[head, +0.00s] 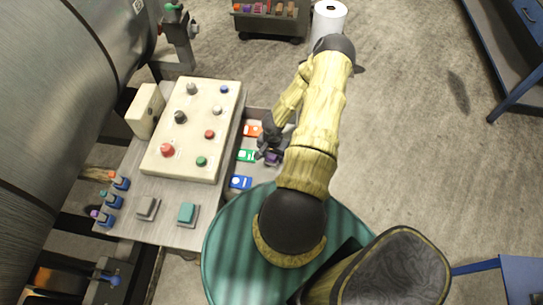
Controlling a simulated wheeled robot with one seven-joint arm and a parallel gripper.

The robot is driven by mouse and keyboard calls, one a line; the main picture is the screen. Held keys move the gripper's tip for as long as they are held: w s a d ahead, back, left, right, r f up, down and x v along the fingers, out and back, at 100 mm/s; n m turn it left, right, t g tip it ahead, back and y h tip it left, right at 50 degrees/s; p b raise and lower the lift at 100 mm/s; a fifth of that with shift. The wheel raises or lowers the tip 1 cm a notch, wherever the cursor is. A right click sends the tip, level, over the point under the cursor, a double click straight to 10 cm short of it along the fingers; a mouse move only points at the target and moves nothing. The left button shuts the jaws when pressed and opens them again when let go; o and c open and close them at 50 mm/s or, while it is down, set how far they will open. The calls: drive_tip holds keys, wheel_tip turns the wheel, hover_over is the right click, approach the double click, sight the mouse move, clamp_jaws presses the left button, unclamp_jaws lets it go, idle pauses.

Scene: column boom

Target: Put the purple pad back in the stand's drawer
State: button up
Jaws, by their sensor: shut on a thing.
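The purple pad (272,159) shows as a small purple patch, partly hidden by the dark fingers above it. My gripper (268,152) is shut on the pad, over the stand's open drawer (262,114). The drawer sticks out on the right side of the stand (178,215). I cannot tell whether the pad touches the drawer's floor. An orange pad (252,131), a green pad (246,156) and a blue pad (240,182) lie in a row along the drawer's left side. My arm covers the drawer's right part.
A cream control panel (190,130) with several knobs stands on the stand, left of the drawer. A grey button box (146,208) and a teal one (187,213) sit in front of it. A large metal cylinder (60,90) fills the left. The floor to the right is mostly clear.

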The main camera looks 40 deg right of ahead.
sight(273, 156)
drive_tip(key=shift+f, duration=0.5)
idle(0.3)
drive_tip(key=o, duration=1)
drive_tip(key=shift+c, duration=0.2)
drive_tip(key=shift+r, duration=0.1)
wheel_tip(273, 156, up, 17)
drive_tip(key=p, duration=0.3)
drive_tip(key=shift+s+a, duration=0.25)
drive_tip(key=shift+s, duration=0.1)
drive_tip(key=shift+d, duration=0.1)
